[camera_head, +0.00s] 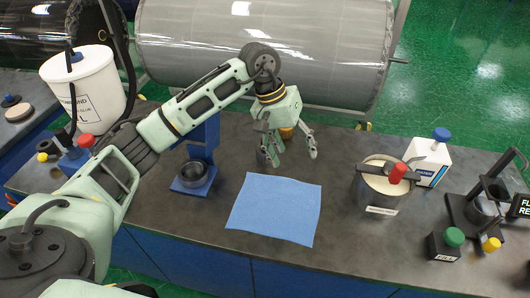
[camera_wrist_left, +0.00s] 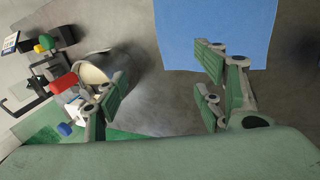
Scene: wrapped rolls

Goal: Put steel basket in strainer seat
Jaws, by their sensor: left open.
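My left gripper (camera_head: 289,152) is open and points down above the table, just behind the blue cloth. Its spread fingers also show in the left wrist view (camera_wrist_left: 158,90), with bare tabletop and nothing held between them. A dark, round metal cup (camera_head: 193,173) sits in a blue stand (camera_head: 184,188) to the gripper's left. I cannot tell for sure whether this cup is the steel basket or part of the strainer seat. A labelled steel pot (camera_head: 378,198) with pale contents stands to the right, a red-ended tool (camera_head: 397,173) across its rim. My right gripper is not seen.
The blue cloth (camera_head: 274,208) lies flat at the table's middle. A white bucket (camera_head: 88,85) stands left. A small orange-brown item (camera_head: 287,133) is partly hidden behind my gripper.

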